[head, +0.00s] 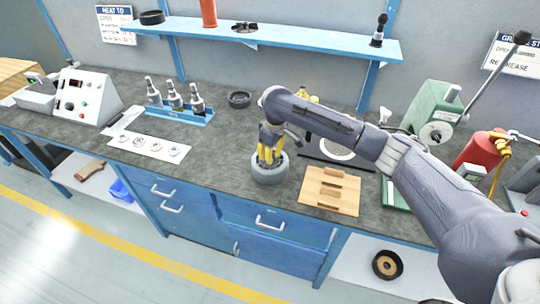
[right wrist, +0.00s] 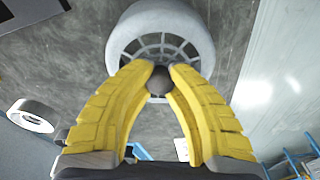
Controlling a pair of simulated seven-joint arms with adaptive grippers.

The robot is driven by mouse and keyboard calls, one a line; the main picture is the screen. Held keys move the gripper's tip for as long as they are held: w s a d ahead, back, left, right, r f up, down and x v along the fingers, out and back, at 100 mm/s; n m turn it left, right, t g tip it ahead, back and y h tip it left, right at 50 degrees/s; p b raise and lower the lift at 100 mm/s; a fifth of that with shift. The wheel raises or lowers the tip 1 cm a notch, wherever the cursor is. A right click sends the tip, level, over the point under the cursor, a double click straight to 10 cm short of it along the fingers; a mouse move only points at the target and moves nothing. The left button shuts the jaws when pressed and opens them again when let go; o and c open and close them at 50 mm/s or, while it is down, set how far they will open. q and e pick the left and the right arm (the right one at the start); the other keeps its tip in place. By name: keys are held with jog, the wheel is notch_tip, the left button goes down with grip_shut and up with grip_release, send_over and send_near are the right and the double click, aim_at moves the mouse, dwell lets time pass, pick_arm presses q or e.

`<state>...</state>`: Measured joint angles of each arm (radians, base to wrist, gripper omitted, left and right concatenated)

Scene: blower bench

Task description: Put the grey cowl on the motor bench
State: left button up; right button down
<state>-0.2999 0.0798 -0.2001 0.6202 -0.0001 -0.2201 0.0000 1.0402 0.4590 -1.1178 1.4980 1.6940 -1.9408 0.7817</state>
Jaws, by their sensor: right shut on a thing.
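The grey cowl (head: 270,174) is a short, wide cylinder near the front edge of the bench top, left of the wooden board. In the right wrist view the cowl (right wrist: 200,38) shows a pale round rim and a spoked grille. My right gripper (head: 268,152) points down over the cowl, its yellow fingers at the top. In the right wrist view the right gripper (right wrist: 160,80) is shut on a small dark knob at the grille's centre. I cannot tell whether the cowl touches the bench top. My left gripper is not in view. I cannot tell which thing is the motor bench.
The wooden board (head: 330,190) lies just right of the cowl. A blue rack of bottles (head: 180,116) and a white mat with small rings (head: 148,145) stand left. A green machine (head: 432,112) and red canister (head: 478,152) stand right. Bare grey top lies left of the cowl.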

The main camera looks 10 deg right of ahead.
jog(key=c, duration=1.4)
grip_release()
jog(key=shift+f, duration=0.15)
jog(key=r, duration=0.8)
jog(key=s+d+r, duration=0.1)
jog(key=r, duration=0.3)
jog(key=shift+s+r, duration=0.1)
